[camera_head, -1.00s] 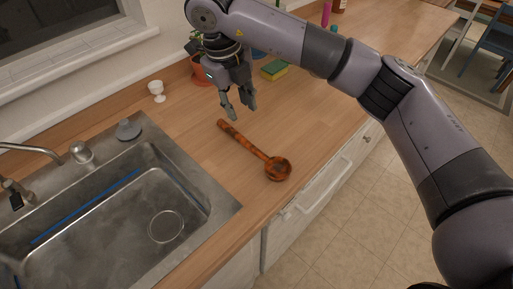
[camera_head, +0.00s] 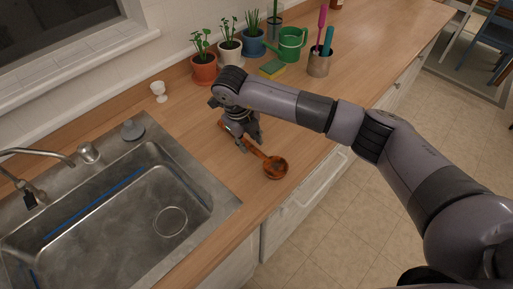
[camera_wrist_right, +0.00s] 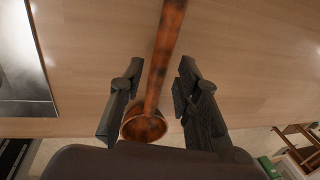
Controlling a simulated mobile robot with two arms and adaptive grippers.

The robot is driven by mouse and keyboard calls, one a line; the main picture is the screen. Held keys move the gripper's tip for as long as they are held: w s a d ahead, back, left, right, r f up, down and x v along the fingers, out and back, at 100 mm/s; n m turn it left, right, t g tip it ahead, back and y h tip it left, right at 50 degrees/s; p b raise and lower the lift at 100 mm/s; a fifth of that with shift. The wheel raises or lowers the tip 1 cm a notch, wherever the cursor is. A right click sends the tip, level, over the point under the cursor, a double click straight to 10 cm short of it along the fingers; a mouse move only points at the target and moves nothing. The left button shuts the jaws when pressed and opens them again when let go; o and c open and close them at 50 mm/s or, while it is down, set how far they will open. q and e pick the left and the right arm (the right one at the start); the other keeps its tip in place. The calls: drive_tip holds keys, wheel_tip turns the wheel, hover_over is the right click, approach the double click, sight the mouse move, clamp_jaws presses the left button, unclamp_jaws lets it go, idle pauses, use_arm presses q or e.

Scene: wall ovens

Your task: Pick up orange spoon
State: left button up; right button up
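The orange spoon (camera_head: 274,166) with dark mottling lies on the wooden counter right of the sink, its bowl toward the front edge. My right gripper (camera_head: 250,146) is low over the spoon's handle, which it partly hides in the head view. In the right wrist view, the spoon (camera_wrist_right: 166,58) runs between the two spread fingers of my right gripper (camera_wrist_right: 152,98), with clear space on both sides. The fingers are open and not closed on the handle. My left gripper is not in view.
A steel sink (camera_head: 225,205) with a faucet (camera_head: 40,153) is at left. A white egg cup (camera_head: 159,91), potted plants (camera_head: 204,68), a sponge (camera_head: 272,68), a green watering can (camera_head: 291,45) and a utensil holder (camera_head: 319,64) stand along the back. The counter around the spoon is clear.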

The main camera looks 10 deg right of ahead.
sight(249, 146)
drive_tip(key=shift+x, duration=1.2)
drive_tip(key=shift+c, duration=0.5)
clamp_jaws()
